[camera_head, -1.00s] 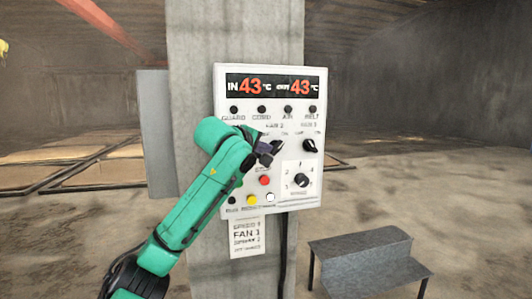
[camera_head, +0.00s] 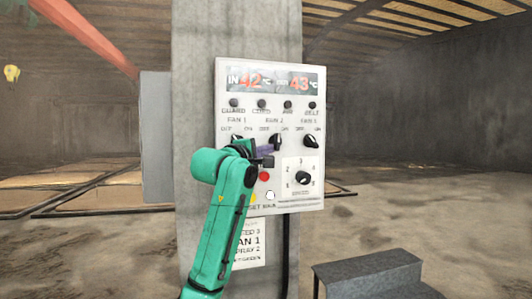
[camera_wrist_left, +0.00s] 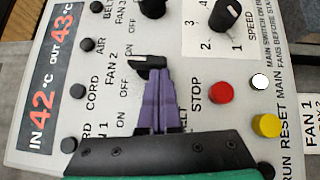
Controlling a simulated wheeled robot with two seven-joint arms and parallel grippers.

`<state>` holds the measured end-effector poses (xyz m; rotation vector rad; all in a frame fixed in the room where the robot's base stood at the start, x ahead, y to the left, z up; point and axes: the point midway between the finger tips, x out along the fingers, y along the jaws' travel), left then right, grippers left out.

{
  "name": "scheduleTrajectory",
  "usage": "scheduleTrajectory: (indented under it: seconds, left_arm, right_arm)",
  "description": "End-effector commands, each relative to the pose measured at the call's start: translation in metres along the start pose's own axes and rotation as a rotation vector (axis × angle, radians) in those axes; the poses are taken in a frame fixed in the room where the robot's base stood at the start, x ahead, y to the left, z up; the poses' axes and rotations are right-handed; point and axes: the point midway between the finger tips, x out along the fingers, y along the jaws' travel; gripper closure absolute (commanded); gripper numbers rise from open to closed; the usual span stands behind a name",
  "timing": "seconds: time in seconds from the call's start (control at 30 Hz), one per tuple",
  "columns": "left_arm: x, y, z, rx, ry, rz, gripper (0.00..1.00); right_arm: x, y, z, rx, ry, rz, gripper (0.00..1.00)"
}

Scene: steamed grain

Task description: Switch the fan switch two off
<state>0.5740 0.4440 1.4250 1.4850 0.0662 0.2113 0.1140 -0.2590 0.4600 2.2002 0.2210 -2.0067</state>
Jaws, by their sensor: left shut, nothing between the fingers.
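The fan 2 switch is a black rotary knob (camera_head: 275,140) in the middle of the white control panel (camera_head: 302,95), under the FAN 2 label. In the left wrist view the knob (camera_wrist_left: 146,63) has a pale mark at its end nearer the ON label than the OFF label. My left gripper (camera_head: 266,159) is shut and empty, just below the knob in the head view. In the left wrist view its purple fingers (camera_wrist_left: 156,78) reach to the knob's edge; I cannot tell if they touch it. My right gripper is not in view.
The fan 3 knob (camera_head: 310,141) is right of fan 2, and the fan 1 knob (camera_head: 236,140) is left. A red button (camera_head: 264,176), white button (camera_head: 270,196) and speed dial (camera_head: 302,177) sit below. A grey step (camera_head: 367,272) stands at lower right.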

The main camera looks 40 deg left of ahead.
Motion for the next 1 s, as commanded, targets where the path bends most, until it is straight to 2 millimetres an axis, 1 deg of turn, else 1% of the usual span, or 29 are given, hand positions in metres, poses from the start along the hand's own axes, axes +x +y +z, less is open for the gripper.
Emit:
scheduleTrajectory:
  seconds: [0.03, 0.1, 0.4, 0.77, 1.0]
  left_arm:
    - [0.001, -0.008, 0.001, -0.025, -0.004, 0.022, 1.00]
    - [0.001, -0.009, 0.002, -0.062, -0.004, 0.058, 1.00]
    - [0.005, -0.014, 0.005, -0.210, -0.004, 0.206, 1.00]
    - [0.009, -0.017, 0.009, -0.351, -0.002, 0.347, 1.00]
    - [0.007, -0.016, 0.008, -0.343, 0.000, 0.345, 1.00]
  right_arm:
    - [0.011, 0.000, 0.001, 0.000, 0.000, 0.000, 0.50]
    - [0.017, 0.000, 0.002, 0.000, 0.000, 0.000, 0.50]
    - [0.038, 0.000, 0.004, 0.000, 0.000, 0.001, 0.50]
    - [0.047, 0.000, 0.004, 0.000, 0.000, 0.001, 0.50]
    - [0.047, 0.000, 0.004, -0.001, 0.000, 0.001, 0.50]
